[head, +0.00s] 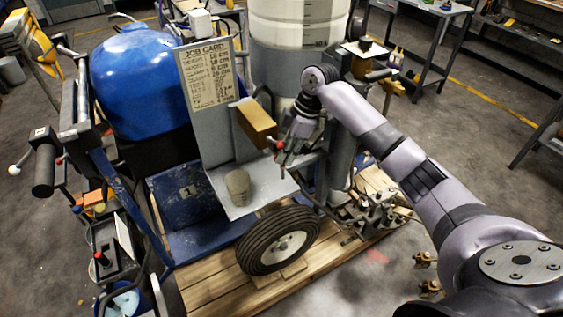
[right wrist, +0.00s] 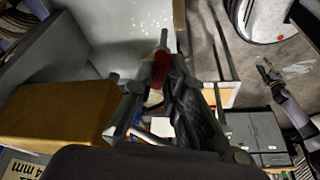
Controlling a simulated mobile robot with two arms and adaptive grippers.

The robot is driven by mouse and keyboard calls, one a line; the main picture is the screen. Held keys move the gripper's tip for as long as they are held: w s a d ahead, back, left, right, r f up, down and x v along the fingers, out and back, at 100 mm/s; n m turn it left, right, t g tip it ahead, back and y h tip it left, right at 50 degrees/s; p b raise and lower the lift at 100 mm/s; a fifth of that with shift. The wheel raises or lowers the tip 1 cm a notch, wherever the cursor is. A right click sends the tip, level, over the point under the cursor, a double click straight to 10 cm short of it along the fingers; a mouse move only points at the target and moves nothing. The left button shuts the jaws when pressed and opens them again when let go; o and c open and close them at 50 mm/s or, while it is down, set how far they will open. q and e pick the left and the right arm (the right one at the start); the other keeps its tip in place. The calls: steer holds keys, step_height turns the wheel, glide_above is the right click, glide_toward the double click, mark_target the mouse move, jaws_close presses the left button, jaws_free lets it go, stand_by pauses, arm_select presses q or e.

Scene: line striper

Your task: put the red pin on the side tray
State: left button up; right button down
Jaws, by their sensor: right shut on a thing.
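My right gripper (head: 284,152) is shut on the red pin (head: 279,144), holding it above and to the right of the side tray. In the right wrist view the red pin (right wrist: 162,68) sits between the fingertips (right wrist: 155,84), with a grey shaft pointing up. The tray also shows, speckled, in the right wrist view (right wrist: 110,30). A small lilac arm at the right of that view ends in a dark gripper (right wrist: 266,73), seemingly my left; its jaws are too small to judge.
A tan block (head: 256,122) sticks out just left of the right gripper.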

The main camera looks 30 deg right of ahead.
step_height(320, 180, down, 7)
steer(key=w+p, duration=0.2)
steer(key=p, duration=0.1)
steer(key=shift+w+f, duration=0.1)
steer(key=shift+f, duration=0.05)
stand_by(0.3)
steer(key=c, duration=1.6)
jaws_free()
steer(key=shift+c, duration=0.2)
steer(key=shift+o, duration=0.2)
steer(key=p+v, duration=1)
steer(key=v, duration=0.2)
